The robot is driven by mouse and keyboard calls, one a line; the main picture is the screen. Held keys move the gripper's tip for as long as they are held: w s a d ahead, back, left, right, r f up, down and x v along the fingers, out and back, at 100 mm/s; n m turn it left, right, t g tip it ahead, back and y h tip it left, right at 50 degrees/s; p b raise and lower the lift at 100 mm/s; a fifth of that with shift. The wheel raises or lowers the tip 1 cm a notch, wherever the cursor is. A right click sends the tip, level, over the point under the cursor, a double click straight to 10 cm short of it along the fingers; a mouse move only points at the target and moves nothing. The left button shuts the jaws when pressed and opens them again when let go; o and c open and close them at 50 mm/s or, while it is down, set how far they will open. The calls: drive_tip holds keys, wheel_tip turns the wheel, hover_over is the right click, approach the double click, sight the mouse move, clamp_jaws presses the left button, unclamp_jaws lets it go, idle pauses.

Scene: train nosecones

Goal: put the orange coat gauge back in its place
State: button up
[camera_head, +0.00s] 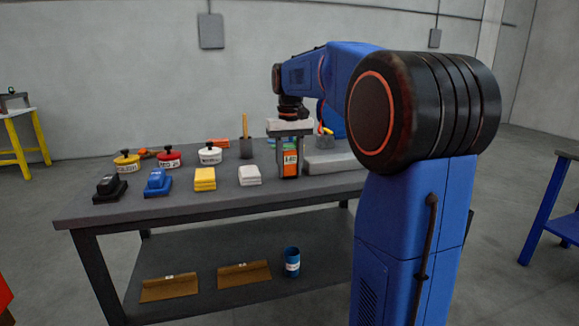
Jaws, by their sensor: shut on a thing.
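The orange coat gauge (290,163) is upright, with an orange face, a dark casing and a small label. My gripper (290,142) points down over the right half of the grey workbench (135,208) and is shut on the gauge's upper part. The gripper body hides the top of the gauge. I cannot tell whether its lower end touches the bench or hangs just above it. The gauge's own place cannot be made out from this view.
A grey box or tray (332,164) is close right of the gauge. A blue can (292,262) stands on the lower shelf.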

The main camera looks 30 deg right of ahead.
drive_tip(key=o, duration=1.1)
drive_tip(key=shift+o, duration=0.2)
wheel_tip(320, 180, up, 12)
drive_tip(key=shift+r, duration=0.1)
drive_tip(key=s+a+f+n+t, duration=0.1)
drive_tip(key=s+a+f, duration=0.4)
drive_tip(key=s+f, duration=0.4)
drive_tip(key=s+a+f+n+t, duration=0.1)
drive_tip(key=s+a+f, duration=0.4)
drive_tip(key=s+f, duration=0.5)
drive_tip(key=s+a+f+n+t, duration=0.1)
drive_tip(key=s+a+f+t, duration=0.1)
drive_tip(key=s+a+f, duration=0.3)
drive_tip(key=s+f, duration=0.4)
drive_tip(key=s, duration=0.1)
drive_tip(key=shift+s+a+f+t, duration=0.15)
drive_tip(key=shift+s+a+t, duration=0.15)
drive_tip(key=shift+t, duration=0.1)
